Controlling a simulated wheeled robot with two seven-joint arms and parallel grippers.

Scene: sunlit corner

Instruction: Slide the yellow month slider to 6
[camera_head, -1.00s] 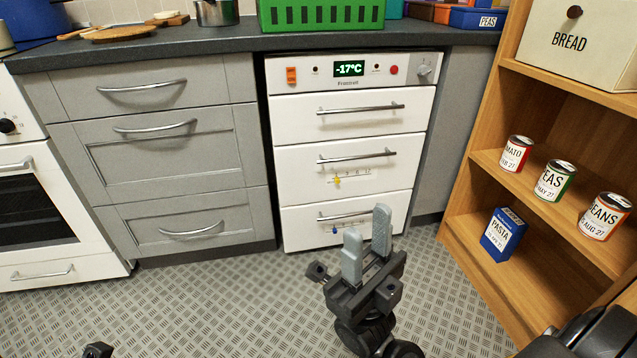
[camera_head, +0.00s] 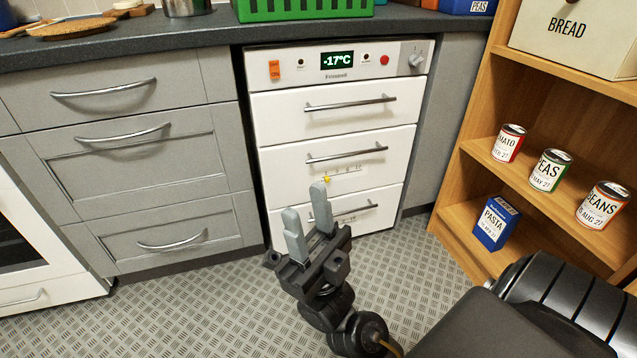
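The yellow month slider (camera_head: 326,179) is a small knob near the left end of a numbered scale (camera_head: 345,170) on the middle drawer of the white freezer (camera_head: 283,161). The scale's digits are too small to read surely. My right gripper (camera_head: 306,203) is in front of the freezer's lower drawers, its two grey fingers apart with nothing between them. One fingertip shows just below the yellow slider; I cannot tell whether they touch. The gripper hides part of the bottom drawer and its slider. My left gripper is out of view.
Bar handles stick out above the scales, the middle drawer's handle (camera_head: 347,154) close over the slider. A wooden shelf (camera_head: 464,213) with cans and a pasta box (camera_head: 495,222) stands at right. Grey drawers (camera_head: 136,166) stand at left. The floor before the freezer is free.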

